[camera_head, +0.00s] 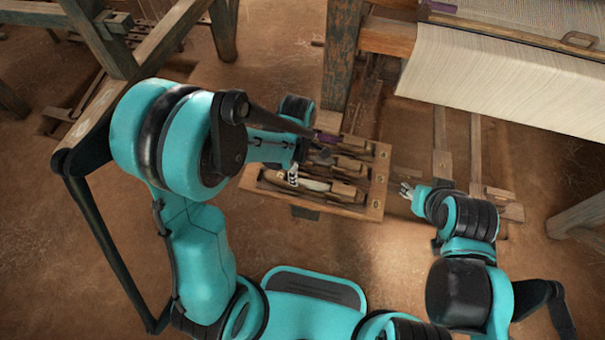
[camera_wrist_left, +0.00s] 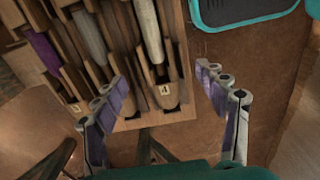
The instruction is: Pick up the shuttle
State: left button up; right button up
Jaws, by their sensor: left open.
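Several wooden shuttles lie side by side in a wooden tray (camera_head: 374,182). One has purple yarn (camera_wrist_left: 42,52), one grey-white yarn (camera_wrist_left: 88,40). The nearest shuttle (camera_head: 318,185) has pale yarn; in the left wrist view it (camera_wrist_left: 148,30) ends near a small numbered tag. My left gripper (camera_head: 292,176) is over the near left part of the tray. In the left wrist view its fingers (camera_wrist_left: 162,78) are wide apart, with the nearest shuttle's end region between them and nothing held. My right gripper (camera_head: 406,190) is right of the tray; its fingers are too small to judge.
The loom's cloth (camera_head: 510,75) and beam stand at the upper right. A dark wooden post (camera_head: 341,55) rises behind the tray. A wooden frame (camera_head: 100,105) stands at the left. Bare earthen floor (camera_head: 60,240) lies around the tray.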

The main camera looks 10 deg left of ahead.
aim_at(299, 178)
pick_arm(q)
notch_tip(299, 178, down, 3)
jog(key=shift+r+b, duration=0.1)
jog(key=shift+b, duration=0.5)
jog(key=f+b, duration=0.1)
jog(key=f, duration=0.2)
jog(key=f+b, duration=0.1)
jog(key=f, duration=0.1)
jog(key=shift+w+a+f+b, duration=0.1)
jog(key=shift+w+b, duration=0.25)
jog(key=shift+c, duration=0.9)
jog(key=c, duration=1.3)
